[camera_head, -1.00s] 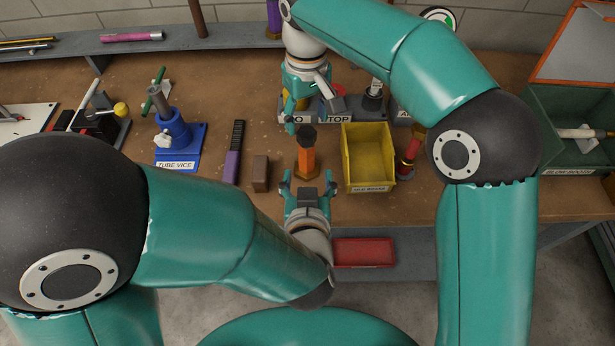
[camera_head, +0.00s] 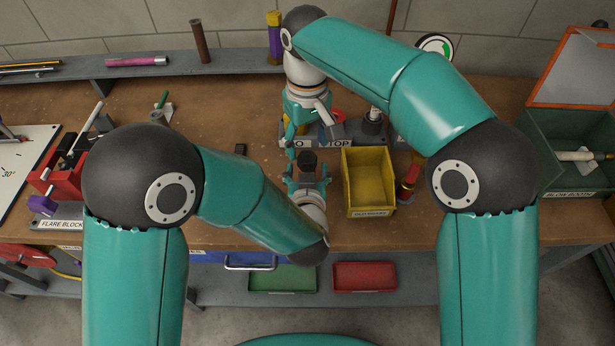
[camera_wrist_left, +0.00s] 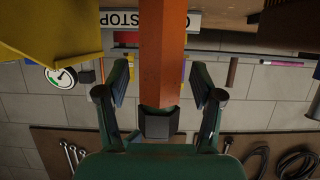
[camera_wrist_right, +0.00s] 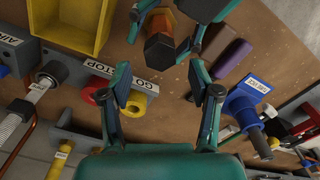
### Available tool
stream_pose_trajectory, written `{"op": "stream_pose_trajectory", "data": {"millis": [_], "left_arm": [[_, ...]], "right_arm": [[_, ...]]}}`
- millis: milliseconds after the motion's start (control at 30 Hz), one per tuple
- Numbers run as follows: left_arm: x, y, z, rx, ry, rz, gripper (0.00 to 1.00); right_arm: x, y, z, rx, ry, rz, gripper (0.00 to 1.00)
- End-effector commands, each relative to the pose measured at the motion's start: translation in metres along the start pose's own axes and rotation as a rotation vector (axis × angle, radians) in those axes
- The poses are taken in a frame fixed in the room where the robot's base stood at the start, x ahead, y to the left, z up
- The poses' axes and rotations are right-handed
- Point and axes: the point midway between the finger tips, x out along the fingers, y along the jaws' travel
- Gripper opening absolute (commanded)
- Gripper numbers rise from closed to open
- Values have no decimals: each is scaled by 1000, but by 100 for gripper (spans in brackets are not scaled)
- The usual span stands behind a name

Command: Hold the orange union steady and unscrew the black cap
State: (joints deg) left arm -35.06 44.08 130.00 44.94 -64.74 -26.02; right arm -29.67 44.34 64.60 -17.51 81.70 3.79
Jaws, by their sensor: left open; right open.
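The orange union (camera_wrist_left: 163,60) stands upright on the bench with the dark cap (camera_wrist_left: 158,122) on its top end. In the head view the cap (camera_head: 308,161) shows, but my left gripper hides most of the union. My left gripper (camera_head: 308,178) is open, with one finger on each side of the union near the cap; I cannot tell whether they touch it. In the right wrist view the cap (camera_wrist_right: 159,50) lies just beyond my right gripper (camera_wrist_right: 165,85), which is open and empty. In the head view my right gripper (camera_head: 308,138) is behind the cap.
A yellow bin (camera_head: 368,208) stands just right of the union. A labelled stop block (camera_head: 335,142) with red and yellow rings is behind it. A purple tool (camera_wrist_right: 230,58) and the blue tube vice (camera_wrist_right: 243,108) show in the right wrist view. A green crate is far right.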

Motion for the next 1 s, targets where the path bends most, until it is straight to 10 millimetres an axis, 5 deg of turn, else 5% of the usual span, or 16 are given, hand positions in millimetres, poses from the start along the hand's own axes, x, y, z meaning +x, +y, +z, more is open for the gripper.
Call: {"op": "stream_pose_trajectory", "data": {"millis": [267,667,1000], "left_arm": [[1,0,0,0,-1,0,67],[1,0,0,0,-1,0,0],[1,0,2,0,-1,0,0]], "right_arm": [[0,0,0,0,0,0,62],[0,0,0,0,0,0,62],[1,0,0,1,0,0,62]]}}
